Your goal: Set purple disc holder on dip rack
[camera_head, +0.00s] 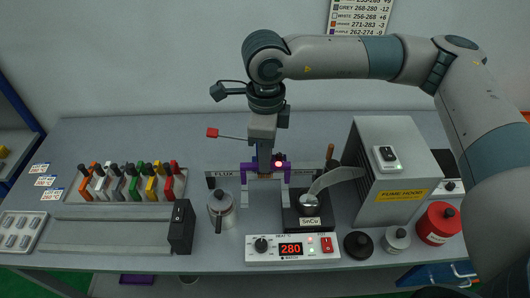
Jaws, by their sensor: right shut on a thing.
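My right gripper (264,166) points straight down over the middle of the bench and is shut on the purple disc holder (287,172). The holder is a purple bracket with an arm at each side, and the gripper hides its middle. It is level with the top of a pale upright frame, which looks like the dip rack (250,196), behind the solder pot (309,203). I cannot tell whether the holder touches the rack. No disc can be made out. My left gripper is not in view.
A metal flux pot (221,212) stands left of the rack. A heater box (292,248) reading 280 is in front. A grey fume hood (385,180) stands at right. Coloured-handled tools fill a rack (110,187) at left. A red-tipped rod (232,136) sticks out behind the gripper.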

